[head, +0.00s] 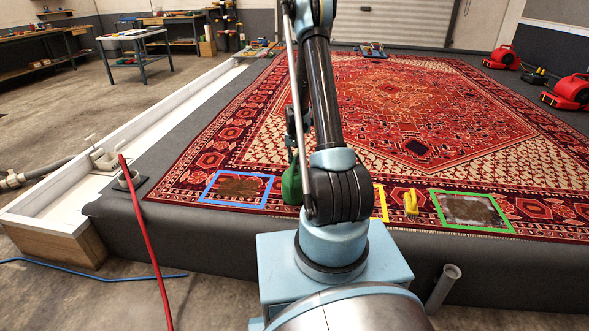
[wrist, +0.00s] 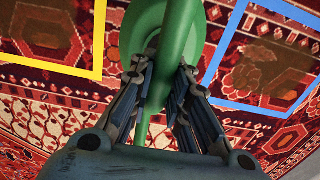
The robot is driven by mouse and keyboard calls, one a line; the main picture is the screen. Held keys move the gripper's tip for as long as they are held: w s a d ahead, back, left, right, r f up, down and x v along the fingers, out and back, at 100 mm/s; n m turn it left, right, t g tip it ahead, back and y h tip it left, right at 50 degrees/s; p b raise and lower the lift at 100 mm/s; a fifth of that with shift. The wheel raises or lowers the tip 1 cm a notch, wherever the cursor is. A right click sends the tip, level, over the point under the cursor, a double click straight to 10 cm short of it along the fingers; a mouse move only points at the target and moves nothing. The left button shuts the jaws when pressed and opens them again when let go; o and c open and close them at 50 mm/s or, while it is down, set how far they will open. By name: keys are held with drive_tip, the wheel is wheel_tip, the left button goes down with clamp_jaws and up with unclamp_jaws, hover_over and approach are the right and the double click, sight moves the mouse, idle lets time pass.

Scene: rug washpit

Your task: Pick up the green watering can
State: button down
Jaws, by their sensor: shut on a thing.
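The green watering can (wrist: 195,32) fills the top middle of the wrist view. A long green part of it runs down between the fingers of my gripper (wrist: 164,85), which are shut on that part. In the head view a small piece of the green can (head: 291,184) shows just left of my arm, over the rug's near edge. I cannot tell whether the can touches the rug.
The patterned red rug (head: 400,110) lies on a dark platform. A blue frame (head: 236,205), a partly hidden yellow frame (head: 381,203) and a green frame (head: 473,228) mark patches on it. A yellow object (head: 411,203) stands between the last two. A red hose (head: 146,235) hangs at left.

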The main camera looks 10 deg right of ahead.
drive_tip(key=shift+r, duration=4.6)
